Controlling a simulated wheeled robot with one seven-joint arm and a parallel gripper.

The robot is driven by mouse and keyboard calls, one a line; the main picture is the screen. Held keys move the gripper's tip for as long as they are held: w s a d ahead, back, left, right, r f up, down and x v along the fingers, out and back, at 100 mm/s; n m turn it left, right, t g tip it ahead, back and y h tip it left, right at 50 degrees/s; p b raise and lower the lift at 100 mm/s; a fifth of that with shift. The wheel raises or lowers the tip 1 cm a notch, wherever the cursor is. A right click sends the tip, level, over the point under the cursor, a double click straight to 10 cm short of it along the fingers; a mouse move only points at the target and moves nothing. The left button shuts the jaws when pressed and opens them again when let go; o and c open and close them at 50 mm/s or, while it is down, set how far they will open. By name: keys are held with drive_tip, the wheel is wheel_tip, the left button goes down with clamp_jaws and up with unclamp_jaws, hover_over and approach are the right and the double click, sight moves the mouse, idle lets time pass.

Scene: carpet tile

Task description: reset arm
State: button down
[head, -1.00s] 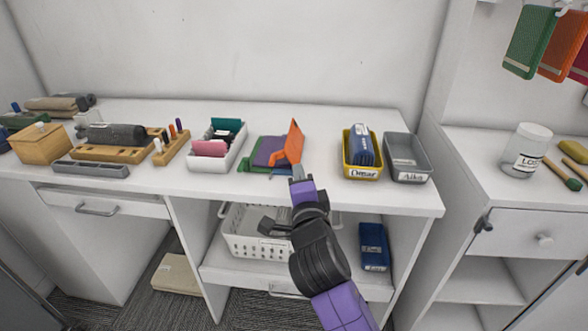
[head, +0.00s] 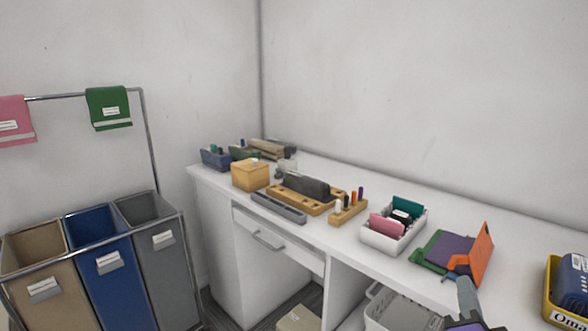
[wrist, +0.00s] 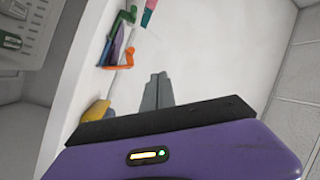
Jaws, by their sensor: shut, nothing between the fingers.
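My gripper (head: 464,283) shows at the lower right of the head view, in front of the desk's front edge, its grey fingers together and empty. In the wrist view, the two grey fingers (wrist: 157,90) lie side by side, shut, with nothing between them. Just beyond the fingertips in the head view are a purple folded item (head: 448,249) on a green one and an upright orange piece (head: 482,254). I cannot tell whether the fingertips touch anything. Most of my arm is out of the head view.
The white desk (head: 345,240) holds a white bin (head: 388,240), wooden holders, a wooden box (head: 250,175) and a yellow bin (head: 556,311) at the right edge. A white basket (head: 390,312) is below. Sorting hampers (head: 100,250) stand at left under hanging cloths (head: 108,108).

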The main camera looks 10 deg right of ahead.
drive_tip(key=s+a+f+n+t+y+p, duration=0.1)
drive_tip(key=s+a+f+n+y, duration=0.2)
drive_tip(key=s+a+n, duration=0.35)
drive_tip(key=s+a+f+n+t+y, duration=0.1)
drive_tip(key=s+a+f+n+y, duration=0.35)
drive_tip(key=s+n, duration=0.2)
drive_tip(key=s+a+f+n+g+p, duration=0.1)
drive_tip(key=s+f+g, duration=0.1)
drive_tip(key=s, duration=0.8)
drive_tip(key=s+a+f+n+g+y+p, duration=0.1)
drive_tip(key=s+a+f+g, duration=0.1)
drive_tip(key=s, duration=0.8)
drive_tip(key=shift+s+a+n, duration=0.25)
drive_tip(key=shift+a+n, duration=0.05)
drive_tip(key=shift+n, duration=0.1)
drive_tip(key=shift+f, duration=0.15)
